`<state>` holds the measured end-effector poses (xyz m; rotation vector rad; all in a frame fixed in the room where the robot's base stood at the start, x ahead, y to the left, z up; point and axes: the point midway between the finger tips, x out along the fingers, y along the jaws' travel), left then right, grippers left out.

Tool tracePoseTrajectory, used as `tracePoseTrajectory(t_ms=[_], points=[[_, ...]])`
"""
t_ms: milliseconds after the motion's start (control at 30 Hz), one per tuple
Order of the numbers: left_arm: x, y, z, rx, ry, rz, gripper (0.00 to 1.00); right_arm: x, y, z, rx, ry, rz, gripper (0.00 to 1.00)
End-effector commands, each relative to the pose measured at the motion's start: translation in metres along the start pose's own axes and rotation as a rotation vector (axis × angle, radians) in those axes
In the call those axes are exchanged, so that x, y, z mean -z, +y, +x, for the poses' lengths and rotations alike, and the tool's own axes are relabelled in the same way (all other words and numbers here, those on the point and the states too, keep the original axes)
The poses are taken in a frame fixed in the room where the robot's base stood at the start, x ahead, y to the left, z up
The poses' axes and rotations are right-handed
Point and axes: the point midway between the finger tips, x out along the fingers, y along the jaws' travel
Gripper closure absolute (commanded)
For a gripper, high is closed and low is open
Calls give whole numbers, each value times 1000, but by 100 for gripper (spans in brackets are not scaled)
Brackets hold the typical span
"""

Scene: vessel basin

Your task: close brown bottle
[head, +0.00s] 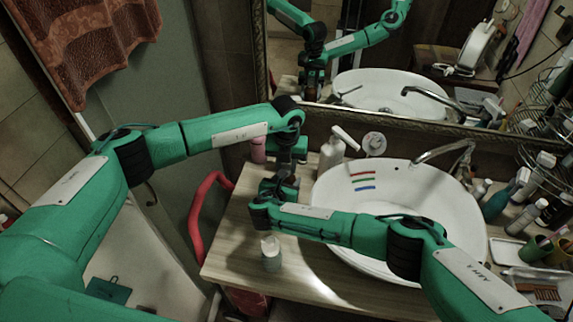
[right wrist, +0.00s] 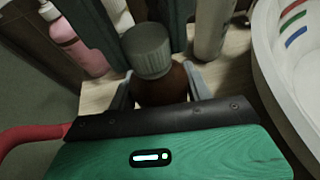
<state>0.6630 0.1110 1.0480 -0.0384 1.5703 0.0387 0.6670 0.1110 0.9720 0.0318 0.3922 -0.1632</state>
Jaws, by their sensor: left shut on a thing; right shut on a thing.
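In the right wrist view the brown bottle (right wrist: 165,88) stands upright with a grey ribbed cap (right wrist: 148,50) on its top. I cannot tell how tightly the cap sits. My right gripper (right wrist: 162,88) is shut on the bottle's body, one finger on each side. My left gripper (head: 286,172) reaches down over the bottle. Its dark green parts rise on both sides of the cap in the right wrist view, and it is shut on the cap. In the head view both grippers hide the bottle, left of the basin.
The white basin (head: 440,205) with a metal faucet (head: 445,152) is right of the grippers. A pink bottle (head: 258,150) and a white pump bottle (head: 331,155) stand behind. A small jar (head: 271,255) stands in front. Several bottles crowd the right side.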

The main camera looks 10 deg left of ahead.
Motion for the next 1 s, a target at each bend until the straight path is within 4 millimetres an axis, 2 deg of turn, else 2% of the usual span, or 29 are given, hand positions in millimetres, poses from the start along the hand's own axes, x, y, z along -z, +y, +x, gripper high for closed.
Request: tracePoseTrajectory(t_ms=[1000], points=[[-1, 1, 0, -1, -1, 1684, 100, 0, 0, 0, 0, 0, 0, 100]])
